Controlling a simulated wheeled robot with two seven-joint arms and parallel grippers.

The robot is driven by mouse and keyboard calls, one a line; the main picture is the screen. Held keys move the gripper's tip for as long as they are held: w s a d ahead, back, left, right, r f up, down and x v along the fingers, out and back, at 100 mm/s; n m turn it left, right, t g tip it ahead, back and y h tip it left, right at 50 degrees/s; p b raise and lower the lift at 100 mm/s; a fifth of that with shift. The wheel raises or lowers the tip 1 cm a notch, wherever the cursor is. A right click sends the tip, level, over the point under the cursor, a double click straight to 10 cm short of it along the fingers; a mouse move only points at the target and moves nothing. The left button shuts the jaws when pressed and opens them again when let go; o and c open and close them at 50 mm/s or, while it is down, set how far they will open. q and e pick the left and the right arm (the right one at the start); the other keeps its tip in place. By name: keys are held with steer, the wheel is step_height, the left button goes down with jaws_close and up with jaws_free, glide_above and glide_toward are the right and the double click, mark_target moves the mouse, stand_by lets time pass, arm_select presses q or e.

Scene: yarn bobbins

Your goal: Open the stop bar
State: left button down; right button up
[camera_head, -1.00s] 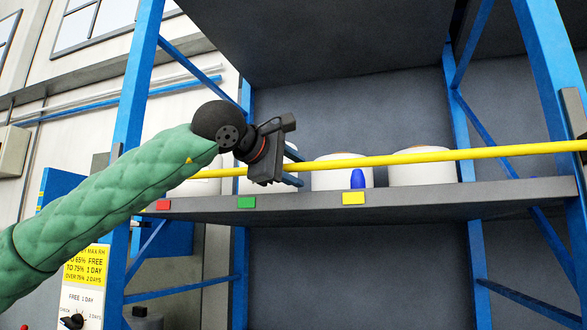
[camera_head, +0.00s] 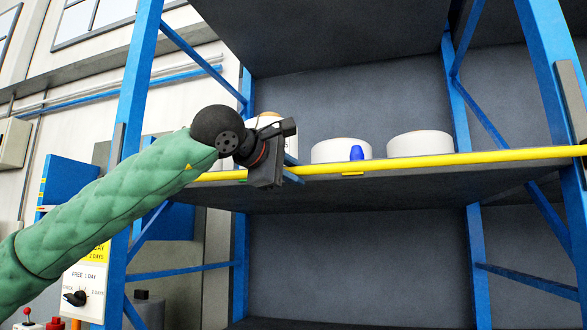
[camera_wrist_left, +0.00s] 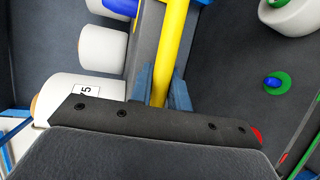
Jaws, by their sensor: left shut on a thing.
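The yellow stop bar (camera_head: 430,161) runs across the front of the rack's shelf, from near the left post to the right post. In the head view it overlaps the shelf's front edge. My left gripper (camera_head: 290,169) is shut on the bar near its left part. In the left wrist view the bar (camera_wrist_left: 172,50) passes between the two blue-grey fingers (camera_wrist_left: 161,88). The bar's left end is partly hidden behind my green left arm. My right gripper is in neither view.
White bobbins (camera_head: 341,150) stand on the shelf behind the bar, one partly hidden by my gripper. Blue posts (camera_head: 553,60) flank the shelf. Below it the bay (camera_head: 350,260) looks empty.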

arm_select(q)
step_height(320, 180, down, 2)
steer(key=shift+b, duration=0.4)
steer(key=c, duration=1.3)
jaws_free()
steer(key=v, duration=0.7)
steer(key=shift+s+a+b, duration=0.2)
steer(key=shift+s+b, duration=0.1)
